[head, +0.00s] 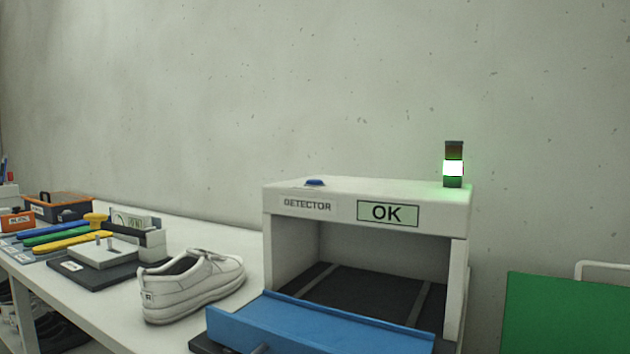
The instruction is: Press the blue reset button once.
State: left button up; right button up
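The blue reset button (315,183) sits on top of the white detector housing (290,240), near its left end. The housing's front carries a DETECTOR label and a pale green display (388,213) reading OK. A signal tower (453,165) on its top right glows green. Neither of my grippers shows in the head view.
A blue tray or flap (320,322) juts out before the detector opening. A white shoe (192,285) stands on the white table to its left. Further left are a fixture (110,250), coloured tools and an orange-black box (60,206). A green panel (565,312) is at right.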

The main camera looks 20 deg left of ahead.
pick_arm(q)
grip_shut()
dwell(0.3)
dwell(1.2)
